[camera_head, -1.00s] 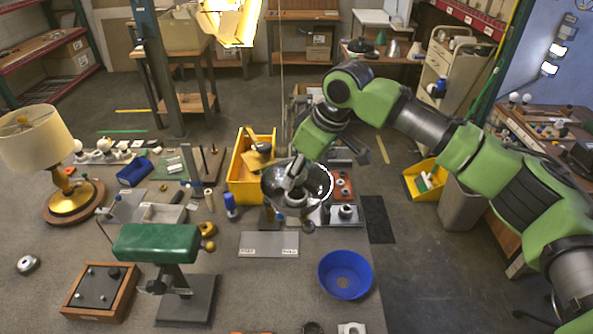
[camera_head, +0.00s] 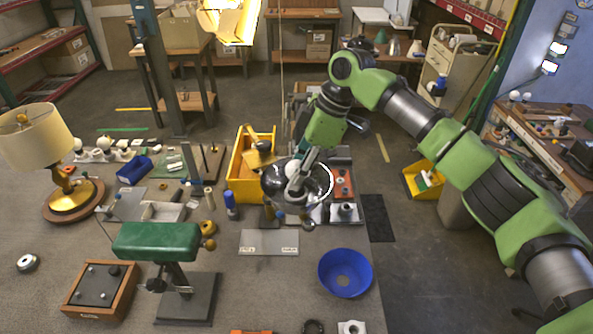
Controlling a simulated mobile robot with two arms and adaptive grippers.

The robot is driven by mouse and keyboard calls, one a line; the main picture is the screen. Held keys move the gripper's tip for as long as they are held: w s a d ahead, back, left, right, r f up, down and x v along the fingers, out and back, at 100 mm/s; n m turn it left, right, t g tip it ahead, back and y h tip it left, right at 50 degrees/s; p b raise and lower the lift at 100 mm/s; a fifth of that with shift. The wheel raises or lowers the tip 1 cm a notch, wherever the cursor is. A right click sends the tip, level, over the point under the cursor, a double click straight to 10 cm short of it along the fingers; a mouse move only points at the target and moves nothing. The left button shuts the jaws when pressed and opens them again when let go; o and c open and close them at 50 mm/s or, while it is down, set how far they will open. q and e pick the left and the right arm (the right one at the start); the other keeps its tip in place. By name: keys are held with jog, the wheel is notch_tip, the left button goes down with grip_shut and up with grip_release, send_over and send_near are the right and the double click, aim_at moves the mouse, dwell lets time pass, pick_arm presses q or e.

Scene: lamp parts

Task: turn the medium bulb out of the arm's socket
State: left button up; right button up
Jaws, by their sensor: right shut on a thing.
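The arm's socket is hidden by the shade and gripper. My left gripper is not in view.
A yellow bin (camera_head: 243,185) stands just left of the shade. A blue bowl (camera_head: 345,272), a grey plate (camera_head: 268,243) and a green-shaded lamp (camera_head: 157,241) are nearer. A cream-shaded lamp (camera_head: 36,137) stands at far left. A dark mat (camera_head: 378,218) lies to the right.

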jog(key=shift+n, duration=0.3)
jog(key=n+g, duration=0.1)
jog(key=n, duration=0.3)
jog(key=shift+g, duration=0.4)
jog(key=shift+n+g+h, duration=0.4)
jog(key=shift+n+h, duration=0.1)
jog(key=shift+n, duration=0.8)
jog(key=o, duration=0.8)
